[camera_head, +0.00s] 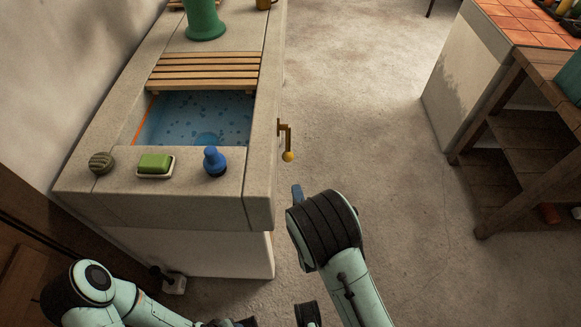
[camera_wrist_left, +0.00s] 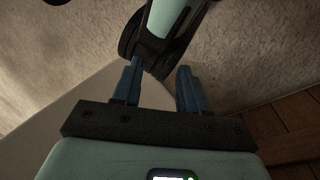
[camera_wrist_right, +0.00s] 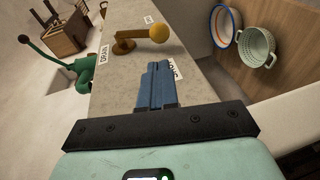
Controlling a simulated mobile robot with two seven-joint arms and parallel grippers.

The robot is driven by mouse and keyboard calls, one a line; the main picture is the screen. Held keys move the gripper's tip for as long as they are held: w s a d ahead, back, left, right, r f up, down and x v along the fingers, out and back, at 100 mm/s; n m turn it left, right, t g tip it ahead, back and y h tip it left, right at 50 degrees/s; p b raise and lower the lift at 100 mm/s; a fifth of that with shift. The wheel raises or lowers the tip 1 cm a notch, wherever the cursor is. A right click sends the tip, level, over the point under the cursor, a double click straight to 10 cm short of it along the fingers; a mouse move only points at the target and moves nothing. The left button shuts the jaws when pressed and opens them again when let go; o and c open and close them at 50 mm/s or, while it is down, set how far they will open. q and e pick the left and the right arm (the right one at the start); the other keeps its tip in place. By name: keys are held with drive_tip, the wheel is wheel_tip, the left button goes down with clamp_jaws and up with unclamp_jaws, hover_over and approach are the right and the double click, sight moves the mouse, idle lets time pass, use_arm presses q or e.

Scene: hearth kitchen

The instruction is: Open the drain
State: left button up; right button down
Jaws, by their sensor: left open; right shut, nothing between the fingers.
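A brass lever with a yellow ball knob (camera_head: 288,157) is mounted on the right side face of the stone sink (camera_head: 260,165). In the right wrist view the lever (camera_wrist_right: 125,46) lies just ahead of my right gripper (camera_wrist_right: 155,66), apart from it, with the ball near the fingertips. A "DRAIN" label (camera_wrist_right: 103,55) is beside the lever's base. Another label (camera_wrist_right: 173,73) is partly hidden by the fingers. My right gripper (camera_head: 297,194) is shut and empty, below the ball in the head view. Bluish water (camera_head: 195,118) with darker spots shows in the basin. My left gripper (camera_wrist_left: 158,88) is open and empty.
A wooden slatted rack (camera_head: 205,70) covers the basin's far part. A green soap bar (camera_head: 155,163), a blue stopper-like object (camera_head: 214,161) and a striped round object (camera_head: 101,162) sit on the front ledge. Bare floor (camera_head: 365,110) separates the sink from the wooden shelf (camera_head: 520,150) at right.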

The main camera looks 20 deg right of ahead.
drive_tip(key=b, duration=0.2)
approach(289, 161)
drive_tip(key=x, duration=0.5)
drive_tip(key=shift+w, duration=0.2)
use_arm(q)
drive_tip(key=shift+t+y, duration=0.3)
drive_tip(key=shift+t, duration=0.3)
drive_tip(key=shift+w+a+f, duration=0.3)
drive_tip(key=shift+w+f, duration=0.2)
drive_tip(key=shift+w, duration=0.15)
drive_tip(key=shift+w+a+f, duration=0.3)
drive_tip(key=shift+w+f, duration=0.15)
drive_tip(key=shift+w, duration=0.15)
drive_tip(key=shift+w+a+f, duration=0.3)
drive_tip(key=shift+w+f, duration=0.2)
drive_tip(key=shift+w, duration=0.15)
use_arm(e)
drive_tip(key=shift+x, duration=0.75)
use_arm(q)
drive_tip(key=shift+f, duration=0.1)
